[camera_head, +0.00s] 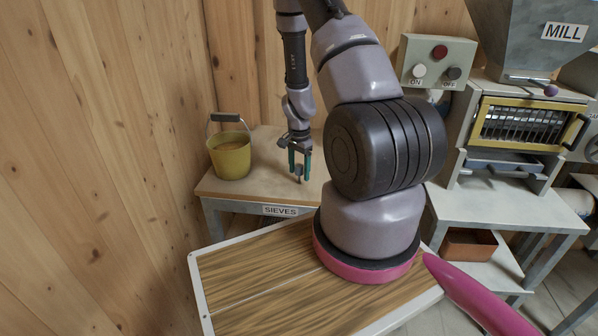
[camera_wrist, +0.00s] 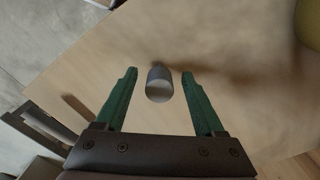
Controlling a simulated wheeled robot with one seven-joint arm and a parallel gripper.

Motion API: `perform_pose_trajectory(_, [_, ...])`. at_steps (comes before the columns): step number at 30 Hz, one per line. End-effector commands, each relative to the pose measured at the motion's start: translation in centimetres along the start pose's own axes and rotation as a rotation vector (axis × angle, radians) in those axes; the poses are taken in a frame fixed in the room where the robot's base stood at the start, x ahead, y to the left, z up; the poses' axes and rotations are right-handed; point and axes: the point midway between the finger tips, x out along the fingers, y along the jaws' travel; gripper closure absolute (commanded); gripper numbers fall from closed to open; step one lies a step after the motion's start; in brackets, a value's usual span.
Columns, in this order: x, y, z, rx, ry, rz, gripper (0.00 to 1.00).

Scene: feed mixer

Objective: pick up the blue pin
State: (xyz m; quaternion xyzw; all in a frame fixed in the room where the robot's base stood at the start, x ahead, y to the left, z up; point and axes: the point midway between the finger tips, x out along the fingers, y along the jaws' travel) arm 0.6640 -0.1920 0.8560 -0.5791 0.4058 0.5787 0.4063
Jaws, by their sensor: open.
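My gripper (camera_head: 299,165) is over the wooden-topped table marked SIEVES (camera_head: 262,188), its green fingers pointing down. In the wrist view the gripper (camera_wrist: 159,75) is open, with a finger on each side of a small upright grey cylinder (camera_wrist: 159,85). A gap shows between the cylinder and each finger. The cylinder is partly visible in the head view (camera_head: 298,172), low between the fingertips. It looks grey rather than clearly blue, so I cannot tell if it is the blue pin. No other pin shows plainly.
A yellow bucket (camera_head: 229,158) with a raised handle stands left of my gripper on the same table. The wooden wall is close behind and left. At right are an ON/OFF box (camera_head: 436,62) and the mill (camera_head: 525,120). My arm hides part of the table's right side.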

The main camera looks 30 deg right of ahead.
Motion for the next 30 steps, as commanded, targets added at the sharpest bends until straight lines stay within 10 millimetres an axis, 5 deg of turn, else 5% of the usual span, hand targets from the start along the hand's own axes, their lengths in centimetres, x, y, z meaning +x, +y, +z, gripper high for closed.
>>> perform_pose_trajectory(6, [0.0,0.0,0.0,0.000,0.000,0.000,0.33])
perform_pose_trajectory(11, [0.0,0.0,0.0,0.000,0.000,0.000,0.94])
perform_pose_trajectory(12, [0.0,0.0,0.0,0.000,0.000,0.000,1.00])
perform_pose_trajectory(22, [-0.5,-0.1,0.0,-0.001,0.001,-0.001,1.00])
perform_pose_trajectory(30, [-5.5,-0.1,0.0,-0.002,0.002,-0.003,1.00])
